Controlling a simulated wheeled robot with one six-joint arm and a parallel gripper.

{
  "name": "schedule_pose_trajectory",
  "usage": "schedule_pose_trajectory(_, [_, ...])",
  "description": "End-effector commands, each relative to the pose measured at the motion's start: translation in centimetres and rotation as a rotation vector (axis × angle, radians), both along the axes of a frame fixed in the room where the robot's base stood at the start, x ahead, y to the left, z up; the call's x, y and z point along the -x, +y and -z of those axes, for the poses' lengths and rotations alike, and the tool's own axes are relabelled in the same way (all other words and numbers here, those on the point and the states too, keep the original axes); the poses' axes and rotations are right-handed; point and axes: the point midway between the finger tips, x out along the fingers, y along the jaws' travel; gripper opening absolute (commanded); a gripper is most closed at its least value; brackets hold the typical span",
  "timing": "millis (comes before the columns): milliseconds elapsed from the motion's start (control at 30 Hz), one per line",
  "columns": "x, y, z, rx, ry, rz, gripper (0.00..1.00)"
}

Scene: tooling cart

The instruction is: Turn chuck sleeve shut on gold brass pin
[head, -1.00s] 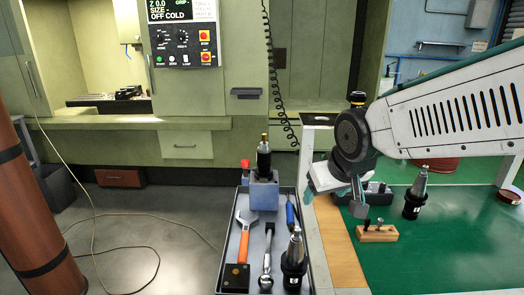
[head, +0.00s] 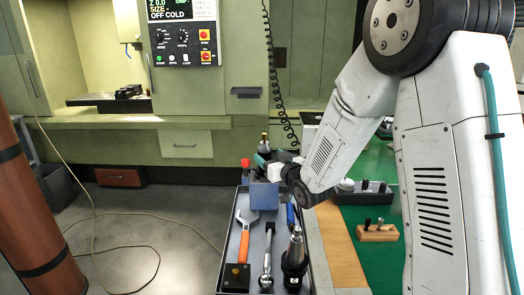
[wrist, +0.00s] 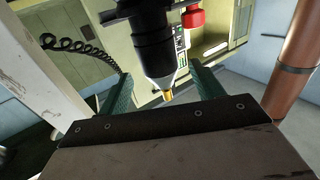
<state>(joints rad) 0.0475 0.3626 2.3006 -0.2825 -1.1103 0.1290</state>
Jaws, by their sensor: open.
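The chuck stands upright in a blue-grey block (head: 264,198) on the cart tray. Its black sleeve (wrist: 152,48) tapers to a silver nose, with the gold brass pin (wrist: 168,96) sticking out of the tip. In the head view the pin (head: 264,136) shows at the top, and my gripper (head: 263,158) partly hides the chuck. My gripper (wrist: 158,88) is open, its two green fingers reaching in from the right at chuck height. In the wrist view the chuck lies between the fingers, with visible gaps. I cannot tell how deep it sits between them.
A red knob (wrist: 193,18) is close beside the chuck. The tray (head: 222,262) holds an orange-handled wrench (head: 243,240), a ratchet (head: 267,255), a blue-handled tool (head: 290,214) and a tapered tool holder (head: 294,260). A wooden block (head: 377,232) sits on the green bench.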

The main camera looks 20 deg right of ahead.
Motion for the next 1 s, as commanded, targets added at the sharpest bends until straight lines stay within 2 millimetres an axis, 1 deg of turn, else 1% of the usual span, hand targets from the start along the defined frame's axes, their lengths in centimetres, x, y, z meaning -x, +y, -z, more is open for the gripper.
schedule_pose_trajectory(33, [-0.9, 0.2, 0.0, 0.0, -0.001, -0.001, 0.66])
schedule_pose_trajectory(200, [-3.6, 0.8, 0.1, 0.0, 0.001, 0.0, 0.66])
schedule_pose_trajectory(333, [-5.1, 1.1, 0.0, 0.0, 0.001, 0.0, 0.66])
schedule_pose_trajectory(500, [-6.0, 1.3, 0.0, 0.0, 0.002, 0.001, 0.66])
schedule_pose_trajectory(733, [-6.0, 1.3, 0.0, 0.001, 0.003, 0.001, 0.66])
schedule_pose_trajectory(767, [-6.0, 1.3, 0.0, 0.001, 0.003, 0.001, 0.58])
schedule_pose_trajectory(800, [-6.0, 1.3, 0.0, 0.001, 0.003, 0.001, 0.47])
schedule_pose_trajectory(900, [-6.0, 1.3, 0.0, 0.001, 0.003, 0.001, 0.21])
schedule_pose_trajectory(1000, [-6.0, 1.3, 0.0, 0.001, 0.003, 0.001, 0.22])
